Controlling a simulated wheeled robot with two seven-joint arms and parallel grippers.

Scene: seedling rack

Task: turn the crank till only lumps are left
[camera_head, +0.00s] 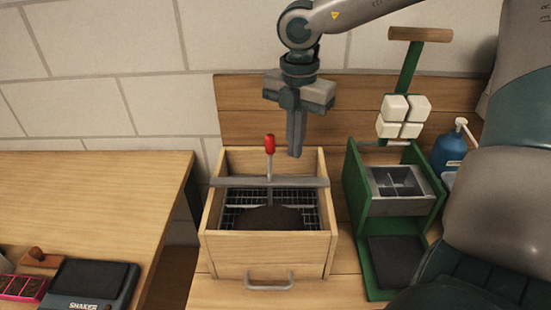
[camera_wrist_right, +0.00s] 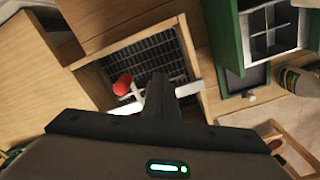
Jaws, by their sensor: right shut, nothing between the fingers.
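The wooden sieve box (camera_head: 267,254) stands on the bench with a wire mesh (camera_head: 240,196) inside. A dark heap of soil (camera_head: 268,218) lies on the mesh near the front wall. A metal bar (camera_head: 225,182) spans the box, and the crank's red knob (camera_head: 270,144) stands upright above it. My right gripper (camera_head: 295,152) is shut and empty, pointing down to the right of the knob and apart from it. In the wrist view, my right gripper's fingers (camera_wrist_right: 158,80) partly cover the bar, with the red knob (camera_wrist_right: 122,85) to their left. My left gripper is out of view.
A green press (camera_head: 357,215) with a grey tray (camera_head: 400,205) and white blocks (camera_head: 403,116) stands right of the box. A blue bottle (camera_head: 449,151) is behind it. A shaker device (camera_head: 92,280) and pink tray (camera_head: 22,288) lie on the left table (camera_head: 90,210), whose middle is clear.

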